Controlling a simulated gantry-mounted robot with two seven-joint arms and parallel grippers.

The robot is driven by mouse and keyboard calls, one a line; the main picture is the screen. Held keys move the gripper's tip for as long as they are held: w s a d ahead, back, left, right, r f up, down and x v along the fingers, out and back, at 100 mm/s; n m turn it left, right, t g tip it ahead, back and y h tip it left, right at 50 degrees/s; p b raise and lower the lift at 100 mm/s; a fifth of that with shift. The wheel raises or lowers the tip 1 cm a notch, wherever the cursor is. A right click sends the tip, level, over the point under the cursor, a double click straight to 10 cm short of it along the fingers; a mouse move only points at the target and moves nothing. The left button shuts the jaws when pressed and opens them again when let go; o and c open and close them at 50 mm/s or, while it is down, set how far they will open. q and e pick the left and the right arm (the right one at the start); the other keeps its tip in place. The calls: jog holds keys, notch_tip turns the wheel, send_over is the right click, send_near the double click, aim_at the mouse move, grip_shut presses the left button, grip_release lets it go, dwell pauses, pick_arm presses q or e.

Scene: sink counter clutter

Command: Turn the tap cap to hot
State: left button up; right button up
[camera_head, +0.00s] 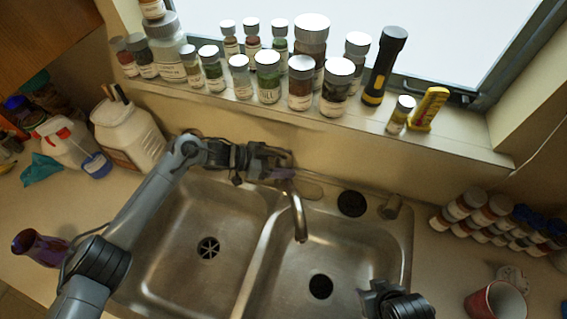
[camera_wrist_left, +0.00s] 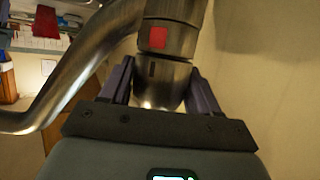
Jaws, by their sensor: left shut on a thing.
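The metal tap (camera_head: 297,212) rises behind the divider of the double sink, its spout curving forward over the right basin. My left gripper (camera_head: 283,166) is at the top of the tap, coming from the left. In the left wrist view, its two fingers (camera_wrist_left: 160,90) are on either side of the tap cap (camera_wrist_left: 162,78) and shut on it. A red square mark (camera_wrist_left: 158,38) shows on the tap body beyond the cap, and the spout (camera_wrist_left: 75,75) runs off to the left. My right gripper (camera_head: 382,290) is at the bottom right, over the right basin's front; its fingertips are unclear.
Several jars (camera_head: 267,77) and a black flashlight (camera_head: 384,65) line the windowsill behind the tap. A white jug (camera_head: 128,135) stands left of the sink. Stacked bottles (camera_head: 490,215) and a red cup (camera_head: 495,301) are at the right. Both basins look empty.

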pick_arm(q)
jog(key=o, duration=0.7)
jog(key=shift+a+r, duration=0.2)
jog(key=shift+a, duration=0.25)
jog(key=b+v, duration=0.1)
jog(key=v, duration=0.8)
jog(key=shift+a+r, duration=0.2)
jog(key=shift+a, duration=0.1)
jog(key=shift+s, duration=0.1)
